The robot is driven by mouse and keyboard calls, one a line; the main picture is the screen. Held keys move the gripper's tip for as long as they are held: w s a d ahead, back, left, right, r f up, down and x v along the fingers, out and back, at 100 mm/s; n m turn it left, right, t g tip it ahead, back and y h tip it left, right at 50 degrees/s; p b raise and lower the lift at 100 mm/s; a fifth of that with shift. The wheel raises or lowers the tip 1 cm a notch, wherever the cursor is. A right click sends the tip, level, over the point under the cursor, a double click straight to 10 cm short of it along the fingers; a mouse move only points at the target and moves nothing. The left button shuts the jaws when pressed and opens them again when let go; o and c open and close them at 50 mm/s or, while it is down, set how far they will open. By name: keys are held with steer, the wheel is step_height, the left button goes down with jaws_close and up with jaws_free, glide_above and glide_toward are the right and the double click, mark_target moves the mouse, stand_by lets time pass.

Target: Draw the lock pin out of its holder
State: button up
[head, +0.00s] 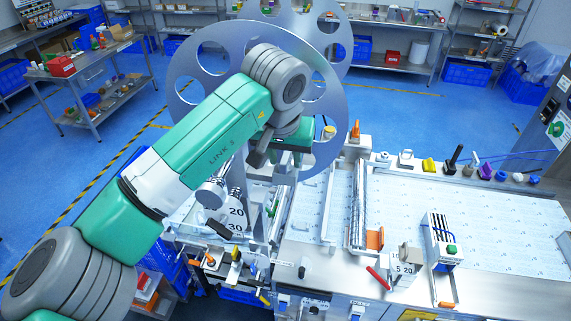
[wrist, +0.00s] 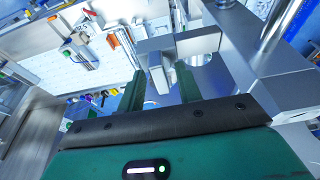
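In the wrist view my gripper (wrist: 161,72) has its two green fingers spread apart. A grey metal bracket (wrist: 185,45) lies beyond the fingertips, and a short pale metal bar (wrist: 158,78) hangs from its left end into the gap between the fingers. I cannot tell whether this bar is the lock pin or part of its holder, and no contact with the fingers is visible.
A large perforated metal reel (head: 325,120) stands right behind my arm. An orange-topped post (head: 355,131) is to the right of the hand. Small colored parts line the bed's back edge.

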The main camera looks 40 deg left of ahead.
jaws_close()
steer(key=shift+r, duration=0.65)
stand_by(0.4)
steer(key=shift+r, duration=1.85)
